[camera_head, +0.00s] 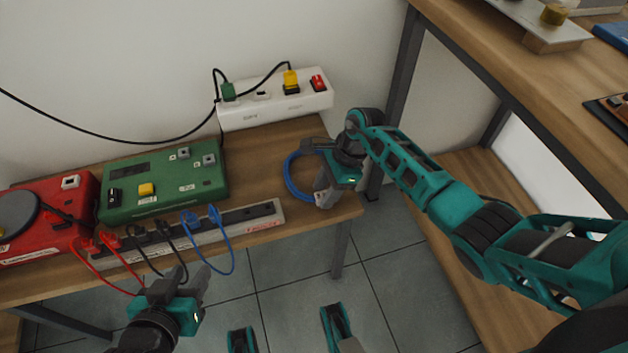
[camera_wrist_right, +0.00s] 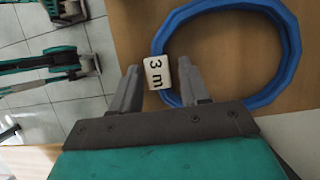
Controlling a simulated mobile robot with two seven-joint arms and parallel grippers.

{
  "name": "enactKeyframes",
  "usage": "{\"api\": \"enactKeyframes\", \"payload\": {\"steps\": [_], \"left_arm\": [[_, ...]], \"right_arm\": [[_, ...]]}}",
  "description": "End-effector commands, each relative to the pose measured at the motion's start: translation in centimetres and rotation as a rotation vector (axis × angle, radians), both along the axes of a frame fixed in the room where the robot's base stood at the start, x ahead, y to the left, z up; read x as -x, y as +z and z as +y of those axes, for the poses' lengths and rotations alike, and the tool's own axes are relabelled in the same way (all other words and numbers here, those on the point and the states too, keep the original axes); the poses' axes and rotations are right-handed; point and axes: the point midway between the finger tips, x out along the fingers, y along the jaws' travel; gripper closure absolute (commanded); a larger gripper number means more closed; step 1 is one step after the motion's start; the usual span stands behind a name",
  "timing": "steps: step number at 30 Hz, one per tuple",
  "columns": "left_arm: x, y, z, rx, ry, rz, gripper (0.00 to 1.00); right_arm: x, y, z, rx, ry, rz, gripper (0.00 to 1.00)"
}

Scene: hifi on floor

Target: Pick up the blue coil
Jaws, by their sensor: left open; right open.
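The blue coil (camera_head: 291,181) lies on the low wooden table near its right end, partly hidden by my right gripper in the head view. In the right wrist view the coil (camera_wrist_right: 292,48) is a ring with a white tag marked "3 m" (camera_wrist_right: 157,72) on its near side. My right gripper (camera_head: 322,197) is open above the coil. Its fingers (camera_wrist_right: 160,88) stand on either side of the tag in the wrist view; I cannot tell whether they touch it. My left gripper (camera_head: 190,280) is open and empty, in front of the table's front edge.
A power strip (camera_head: 250,213) with red, black and blue cables lies along the table's front. A green box (camera_head: 165,205) and a red device (camera_head: 75,205) sit behind it. A white socket box (camera_head: 290,103) stands at the back. A wooden shelf unit (camera_head: 470,40) rises at right.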

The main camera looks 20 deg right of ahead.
Motion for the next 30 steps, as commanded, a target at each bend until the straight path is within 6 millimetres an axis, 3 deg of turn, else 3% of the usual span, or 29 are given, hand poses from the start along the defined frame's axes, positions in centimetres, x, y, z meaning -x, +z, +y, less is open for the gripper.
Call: {"api": "enactKeyframes", "payload": {"steps": [8, 22, 30], "left_arm": [[-0.63, 0.80, -0.33, 0.007, -0.004, -0.017, 0.57], [-0.58, 0.63, -0.21, 0.001, -0.006, -0.018, 0.57], [-0.56, 0.58, -0.16, 0.000, -0.006, -0.017, 0.57]], "right_arm": [[0.01, -0.25, 0.16, -0.001, 0.000, 0.000, 0.55], [0.02, -0.26, 0.14, -0.001, 0.000, 0.000, 0.99], [-0.03, -0.18, 0.16, -0.001, 0.001, -0.001, 1.00]]}}
